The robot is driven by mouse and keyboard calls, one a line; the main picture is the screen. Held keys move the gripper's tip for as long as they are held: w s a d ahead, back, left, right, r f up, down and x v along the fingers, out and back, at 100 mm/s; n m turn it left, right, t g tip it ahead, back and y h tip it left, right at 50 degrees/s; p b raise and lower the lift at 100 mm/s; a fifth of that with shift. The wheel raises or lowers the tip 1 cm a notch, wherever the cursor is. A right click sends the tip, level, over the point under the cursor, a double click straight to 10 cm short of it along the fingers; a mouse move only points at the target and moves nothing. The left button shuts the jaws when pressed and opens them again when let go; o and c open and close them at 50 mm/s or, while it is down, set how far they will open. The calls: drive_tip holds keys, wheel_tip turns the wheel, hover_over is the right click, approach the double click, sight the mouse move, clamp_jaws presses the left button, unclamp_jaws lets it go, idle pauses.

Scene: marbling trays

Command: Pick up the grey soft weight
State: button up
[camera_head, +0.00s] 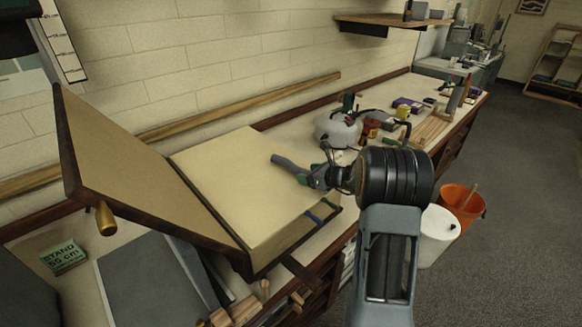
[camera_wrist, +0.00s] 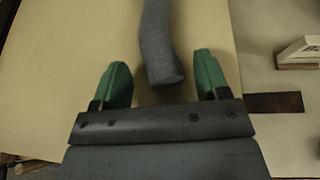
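The grey soft weight (camera_head: 290,166) is a long, slightly bent grey roll on the cream surface of the open press-like book or board (camera_head: 215,165). In the wrist view the weight (camera_wrist: 158,42) runs down from the top edge, and its near end lies between my two green fingertips. My gripper (camera_head: 314,178) is at the right end of the weight in the head view. In the wrist view my gripper (camera_wrist: 160,72) is open, with a gap on each side of the weight. The height of the fingers over the surface is hard to tell.
A raised wooden-edged board (camera_head: 140,170) leans up at left. A round kettle-like vessel (camera_head: 338,128) stands just beyond my gripper. A white bucket (camera_head: 437,235) and an orange bucket (camera_head: 463,205) stand right of the bench. A white labelled block (camera_wrist: 298,52) lies at right in the wrist view.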

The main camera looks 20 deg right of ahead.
drive_tip(key=c, duration=1.2)
drive_tip(key=shift+r, duration=0.1)
